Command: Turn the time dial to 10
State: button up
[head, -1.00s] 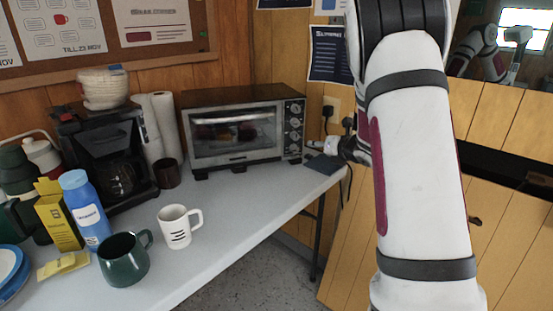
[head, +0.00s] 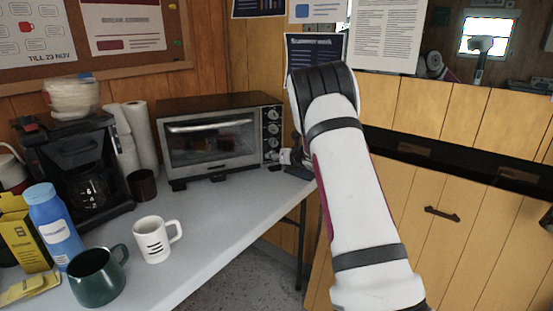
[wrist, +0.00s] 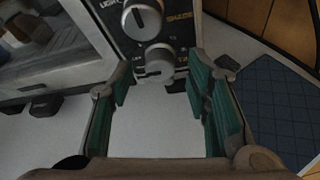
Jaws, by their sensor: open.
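The toaster oven (head: 215,140) stands on the table, with a column of dials down the right side of its front. The bottom dial (wrist: 158,62) is a round metal knob. In the wrist view it sits low on the dark panel, with small marks around it that I cannot read clearly. I cannot tell which is labelled for time. My gripper (wrist: 160,72) is open, its green-padded fingers on either side of the bottom dial. I cannot tell whether they touch it. In the head view my arm hides most of the gripper.
A dark blue mat (wrist: 280,100) lies right of the gripper. A white mug (head: 152,243), a green mug (head: 97,277), a blue bottle (head: 54,228) and a coffee maker (head: 80,165) stand left on the table (head: 215,225). The tabletop before the oven is clear.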

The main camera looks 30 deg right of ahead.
jog(key=shift+w+f, duration=0.2)
jog(key=shift+w, duration=0.3)
grip_shut()
